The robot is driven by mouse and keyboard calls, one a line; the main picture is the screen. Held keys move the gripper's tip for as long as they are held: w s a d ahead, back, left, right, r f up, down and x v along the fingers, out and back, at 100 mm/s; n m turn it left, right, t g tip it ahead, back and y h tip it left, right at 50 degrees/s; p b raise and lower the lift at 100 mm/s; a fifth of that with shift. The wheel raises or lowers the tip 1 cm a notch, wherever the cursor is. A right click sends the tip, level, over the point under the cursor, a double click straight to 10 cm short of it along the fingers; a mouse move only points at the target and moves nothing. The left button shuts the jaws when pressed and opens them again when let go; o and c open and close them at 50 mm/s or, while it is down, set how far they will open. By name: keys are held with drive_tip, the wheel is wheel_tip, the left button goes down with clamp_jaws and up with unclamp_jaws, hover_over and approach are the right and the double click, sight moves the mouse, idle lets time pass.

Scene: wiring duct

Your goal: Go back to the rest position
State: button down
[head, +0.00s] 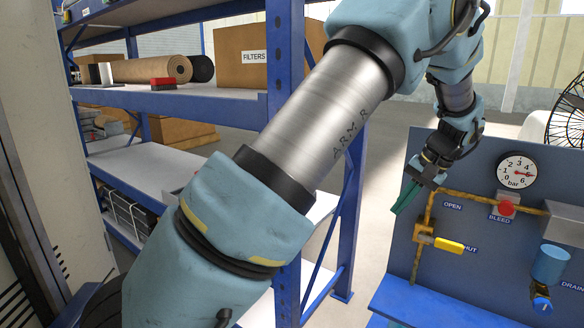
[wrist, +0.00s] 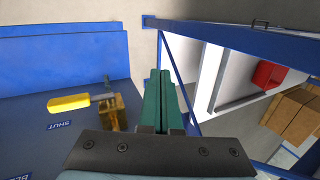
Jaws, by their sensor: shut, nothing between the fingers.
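My gripper (head: 405,197) hangs at the left edge of the blue panel (head: 473,235) in the head view, its green fingers pointing down and left. The fingers are shut with nothing between them. In the wrist view the green fingers (wrist: 160,98) lie side by side, just right of the brass valve (wrist: 112,110). The valve's yellow handle (head: 449,245) lies near the SHUT label and is apart from my fingers; the handle also shows in the wrist view (wrist: 68,104). My arm crosses the middle of the head view and hides part of the shelving.
The panel carries a pressure gauge (head: 516,171), a red bleed knob (head: 506,208) and a blue drain cup (head: 550,264). A blue shelf rack (head: 345,240) stands left of the panel, with a FILTERS box (head: 243,70) on it. Bare floor shows between rack and panel.

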drive_tip(key=w+a+n+g+h, duration=0.1)
drive_tip(key=w+a+n, duration=0.1)
drive_tip(key=a, duration=0.9)
drive_tip(key=s+a+n+h, duration=0.1)
drive_tip(key=s+a, duration=0.3)
drive_tip(key=a, duration=0.4)
drive_tip(key=s+a+n+h+p, duration=0.1)
drive_tip(key=s+a+n, duration=0.1)
drive_tip(key=a, duration=0.7)
drive_tip(key=s+a+n+h, duration=0.1)
drive_tip(key=s+a+n, duration=0.1)
drive_tip(key=s+a, duration=0.3)
drive_tip(key=a, duration=0.4)
drive_tip(key=shift+s, duration=0.35)
drive_tip(key=shift+d, duration=0.15)
